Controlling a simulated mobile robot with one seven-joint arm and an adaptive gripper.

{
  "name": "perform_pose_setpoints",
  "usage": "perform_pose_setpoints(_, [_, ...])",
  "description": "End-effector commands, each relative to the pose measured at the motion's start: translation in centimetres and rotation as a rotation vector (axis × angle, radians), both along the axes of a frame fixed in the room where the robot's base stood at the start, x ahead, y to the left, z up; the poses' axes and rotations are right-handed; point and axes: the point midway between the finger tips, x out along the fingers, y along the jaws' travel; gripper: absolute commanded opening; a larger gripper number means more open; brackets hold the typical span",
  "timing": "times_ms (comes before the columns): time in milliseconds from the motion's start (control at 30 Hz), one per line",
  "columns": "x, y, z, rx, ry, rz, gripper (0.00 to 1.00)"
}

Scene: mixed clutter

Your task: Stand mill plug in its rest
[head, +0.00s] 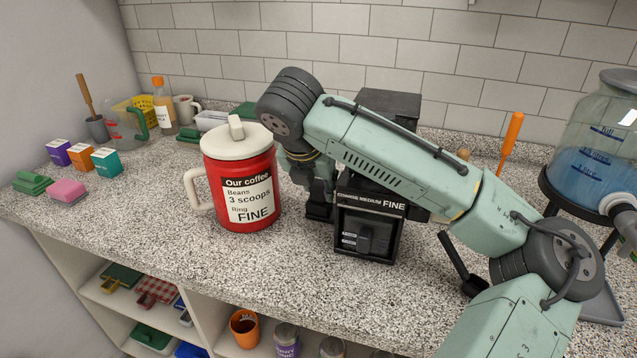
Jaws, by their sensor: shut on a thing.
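The black coffee mill (368,228) stands upright on the counter, with a grind scale ending in "FINE" on its front. My arm crosses in front of its upper part. My gripper (319,204) points down just left of the mill, between it and the red coffee canister. It is shut on a dark thing low between the fingers, close to the counter. That thing is mostly hidden, and I cannot tell whether it is the mill plug. I cannot make out the plug's rest.
The red canister (240,182) with a "Our coffee" label stands close left of my gripper. A black scoop-like tool (462,266) is right of the mill. A glass water jar (597,150) is at the right. The counter (170,235) front left is clear.

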Motion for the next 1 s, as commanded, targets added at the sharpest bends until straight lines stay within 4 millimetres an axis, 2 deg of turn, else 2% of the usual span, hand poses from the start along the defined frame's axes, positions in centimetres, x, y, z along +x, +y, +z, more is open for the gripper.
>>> perform_pose_setpoints(367, [0.0,0.01,-0.24,0.0,0.0,0.0,0.01])
perform_pose_setpoints(400, [0.0,0.0,-0.24,0.0,0.0,0.0,0.3])
perform_pose_setpoints(700, [0.0,0.01,-0.23,0.0,0.0,0.0,0.5])
perform_pose_setpoints(1000, [-0.02,0.02,-0.19,0.0,0.0,0.0,0.51])
